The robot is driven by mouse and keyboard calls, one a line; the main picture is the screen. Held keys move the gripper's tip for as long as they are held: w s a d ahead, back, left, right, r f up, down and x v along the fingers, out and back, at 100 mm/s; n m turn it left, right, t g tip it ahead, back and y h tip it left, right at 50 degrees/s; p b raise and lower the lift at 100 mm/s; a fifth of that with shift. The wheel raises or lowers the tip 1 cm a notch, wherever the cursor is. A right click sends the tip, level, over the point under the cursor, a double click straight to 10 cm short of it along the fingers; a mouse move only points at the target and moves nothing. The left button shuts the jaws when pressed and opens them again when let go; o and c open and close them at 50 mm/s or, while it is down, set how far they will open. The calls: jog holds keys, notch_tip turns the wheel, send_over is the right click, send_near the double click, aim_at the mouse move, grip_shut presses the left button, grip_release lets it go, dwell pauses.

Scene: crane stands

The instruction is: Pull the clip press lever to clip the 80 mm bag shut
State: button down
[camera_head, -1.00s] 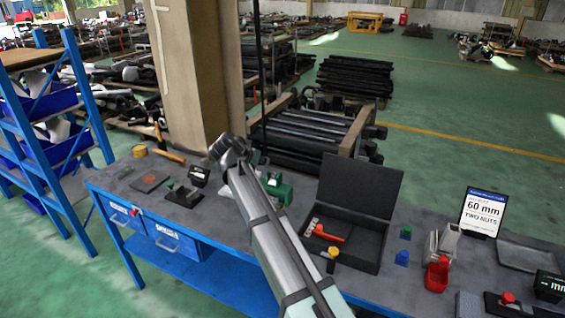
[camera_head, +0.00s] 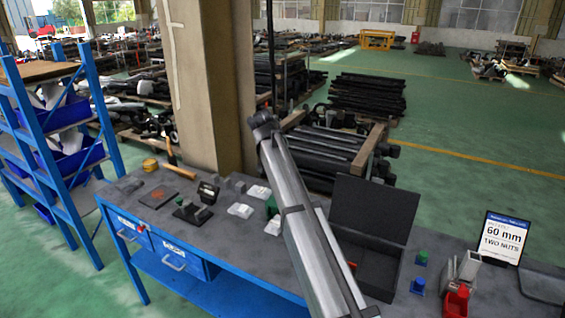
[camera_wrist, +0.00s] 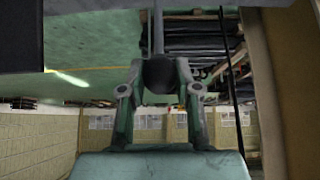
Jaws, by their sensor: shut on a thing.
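In the wrist view, my gripper (camera_wrist: 159,68) is shut on a dark round knob (camera_wrist: 158,76) at the end of a straight grey rod, which looks like the press lever (camera_wrist: 158,32). The rod runs toward the top of that picture. In the head view my arm crosses the bench and hides the gripper and lever. A small patch of a green device (camera_head: 271,205) shows beside my arm; I cannot tell if it is the clip press. White bags (camera_head: 258,192) (camera_head: 240,210) lie left of my arm; their sizes are not readable.
A pillar (camera_head: 205,80) stands behind the bench, a blue rack (camera_head: 45,140) at left.

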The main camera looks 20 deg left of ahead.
jog(key=shift+w+r, duration=0.15)
jog(key=c, duration=0.8)
grip_release()
jog(key=v, duration=1.2)
